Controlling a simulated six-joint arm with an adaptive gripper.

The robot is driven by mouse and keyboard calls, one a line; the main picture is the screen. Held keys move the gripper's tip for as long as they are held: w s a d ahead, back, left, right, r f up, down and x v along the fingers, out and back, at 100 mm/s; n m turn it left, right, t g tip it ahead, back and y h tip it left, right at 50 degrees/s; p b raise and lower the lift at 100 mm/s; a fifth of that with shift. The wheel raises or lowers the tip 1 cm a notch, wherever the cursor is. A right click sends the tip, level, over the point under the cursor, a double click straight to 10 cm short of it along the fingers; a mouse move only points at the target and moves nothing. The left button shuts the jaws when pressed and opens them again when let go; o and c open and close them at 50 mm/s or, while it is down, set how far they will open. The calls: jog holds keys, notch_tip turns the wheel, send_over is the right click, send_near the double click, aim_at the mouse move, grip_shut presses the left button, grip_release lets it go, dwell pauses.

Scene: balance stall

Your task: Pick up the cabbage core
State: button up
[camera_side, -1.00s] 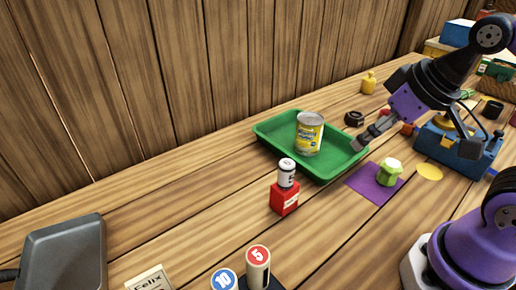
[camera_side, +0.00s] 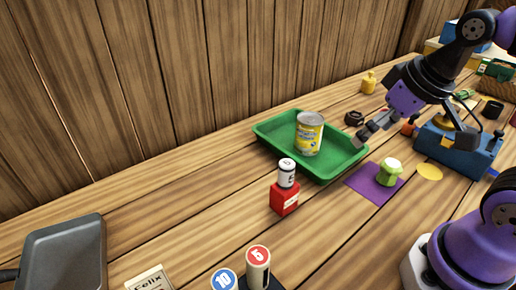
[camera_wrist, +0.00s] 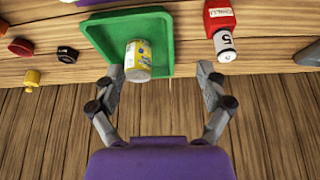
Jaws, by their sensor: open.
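The cabbage core (camera_side: 389,173) is a small green piece with a pale top. It stands on a purple mat (camera_side: 365,186) in the side view, in front of the green tray's right end. My gripper (camera_side: 417,138) is open and empty, raised above and behind the core, with its fingers spread wide and clear of it. In the wrist view my gripper (camera_wrist: 160,72) shows both fingers apart with nothing held between them. I cannot make out the core clearly in the wrist view; a sliver of purple shows at its top edge.
A green tray (camera_side: 345,167) holds a yellow can (camera_side: 309,135). A red bottle (camera_side: 284,197) with a white top stands in front of the tray. A blue box-like device (camera_side: 450,153) stands right of the mat. A wooden wall (camera_side: 170,80) runs behind the table.

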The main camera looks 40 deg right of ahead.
jog(key=d+f+m+g, duration=0.2)
jog(key=d, duration=0.4)
jog(key=m+g, duration=0.2)
jog(key=g, duration=0.1)
send_over(393, 163)
jog(key=f, duration=0.3)
jog(key=shift+w+a+f, duration=0.25)
jog(key=shift+a+f, duration=0.05)
jog(key=shift+a, duration=0.05)
jog(key=f, duration=0.3)
jog(key=d+f, duration=0.1)
jog(key=shift+s+f, duration=0.2)
jog(key=shift+f, duration=0.15)
jog(key=f, duration=0.6)
jog(key=shift+a+f, duration=0.15)
jog(key=shift+a, duration=0.1)
jog(key=c, duration=1.3)
